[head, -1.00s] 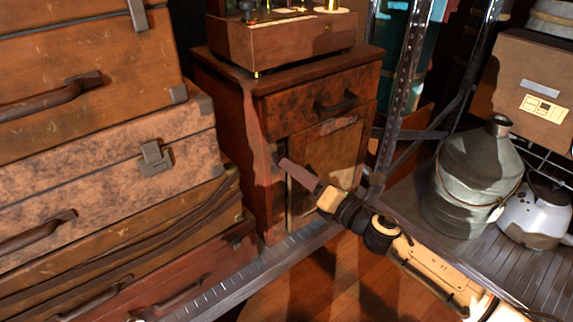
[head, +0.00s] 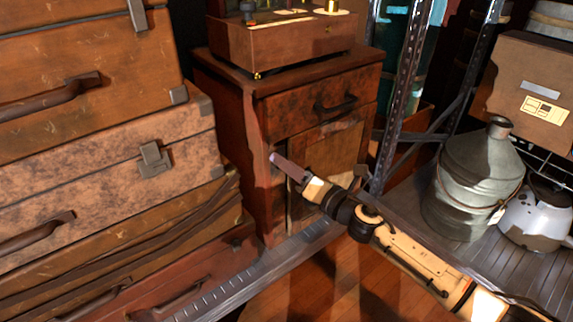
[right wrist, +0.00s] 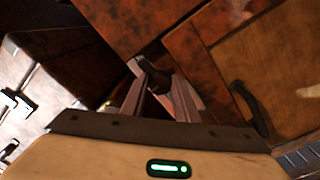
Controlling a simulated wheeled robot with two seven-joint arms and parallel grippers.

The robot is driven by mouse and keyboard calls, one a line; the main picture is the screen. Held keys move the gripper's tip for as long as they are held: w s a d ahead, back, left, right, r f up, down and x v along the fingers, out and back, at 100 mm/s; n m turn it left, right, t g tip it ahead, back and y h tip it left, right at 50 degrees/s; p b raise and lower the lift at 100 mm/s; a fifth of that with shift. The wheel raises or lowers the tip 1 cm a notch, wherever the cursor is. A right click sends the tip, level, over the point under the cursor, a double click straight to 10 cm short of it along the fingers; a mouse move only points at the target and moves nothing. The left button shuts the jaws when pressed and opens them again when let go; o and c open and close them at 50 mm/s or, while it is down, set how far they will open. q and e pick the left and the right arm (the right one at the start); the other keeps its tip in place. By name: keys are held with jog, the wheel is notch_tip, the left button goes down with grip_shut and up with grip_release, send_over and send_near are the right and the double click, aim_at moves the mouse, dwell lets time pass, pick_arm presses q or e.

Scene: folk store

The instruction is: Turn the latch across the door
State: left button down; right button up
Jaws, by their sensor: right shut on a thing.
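The small wooden cabinet's lower door (head: 335,143) shows in the head view below a drawer and is partly hidden by my right arm. My right gripper (head: 276,161) is at the left edge of this door. In the right wrist view its two fingers (right wrist: 165,95) are closed on a small dark piece, which I take to be the latch (right wrist: 150,70), against the reddish-brown wood. The latch is hidden in the head view, and its exact angle is hard to tell. My left gripper is not in view.
Stacked suitcases (head: 80,170) stand close on the left. A metal shelf (head: 520,262) with a grey can (head: 475,185) and a chipped white pot (head: 535,220) is on the right. A wooden box (head: 283,42) sits on the cabinet.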

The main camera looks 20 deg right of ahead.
pick_arm(q)
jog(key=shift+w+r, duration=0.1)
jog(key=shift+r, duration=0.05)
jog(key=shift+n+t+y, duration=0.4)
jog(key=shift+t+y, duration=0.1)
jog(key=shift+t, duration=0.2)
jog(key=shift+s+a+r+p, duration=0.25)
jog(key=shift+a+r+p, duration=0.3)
jog(key=shift+p, duration=0.6)
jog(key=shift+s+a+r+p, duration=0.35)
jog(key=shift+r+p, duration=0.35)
jog(key=shift+p, duration=0.4)
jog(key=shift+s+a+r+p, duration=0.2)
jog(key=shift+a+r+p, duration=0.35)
jog(key=shift+p, duration=0.6)
pick_arm(e)
jog(key=shift+f+m+t+h, duration=0.15)
jog(key=shift+m, duration=4.4)
jog(key=shift+f+m+t+h, duration=0.1)
jog(key=shift+m+t+h, duration=0.05)
jog(key=shift+m, duration=4.4)
jog(key=o, duration=0.8)
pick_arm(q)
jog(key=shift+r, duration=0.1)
